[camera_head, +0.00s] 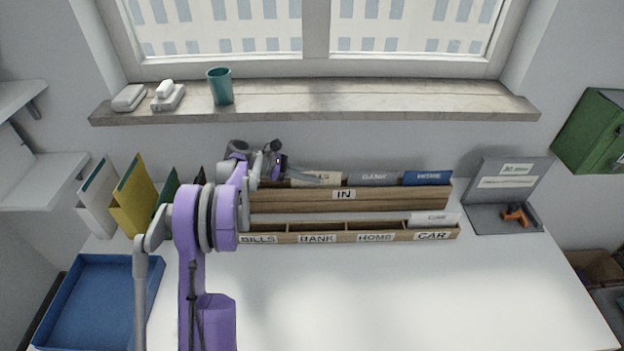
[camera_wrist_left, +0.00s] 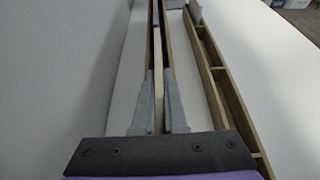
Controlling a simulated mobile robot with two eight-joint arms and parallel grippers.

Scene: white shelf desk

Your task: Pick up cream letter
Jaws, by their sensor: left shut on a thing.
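The cream letter (camera_head: 322,178) stands in the IN rack (camera_head: 400,197) at the back, at the left of the row. My left gripper (camera_head: 303,179) reaches in from the left over the rack and is shut on the cream letter. In the left wrist view the fingers (camera_wrist_left: 158,82) are on either side of the letter's thin cream edge (camera_wrist_left: 157,50). The letter still sits low in the rack slot. My right gripper is not in view.
A grey letter (camera_head: 374,178) and a blue letter (camera_head: 428,177) stand in the same rack. The front sorter (camera_head: 345,238) has BILLS, BANK, HOME and CAR compartments; a white letter (camera_head: 436,218) stands in CAR. A blue tray (camera_head: 100,262) lies left. The desk front (camera_head: 430,295) is clear.

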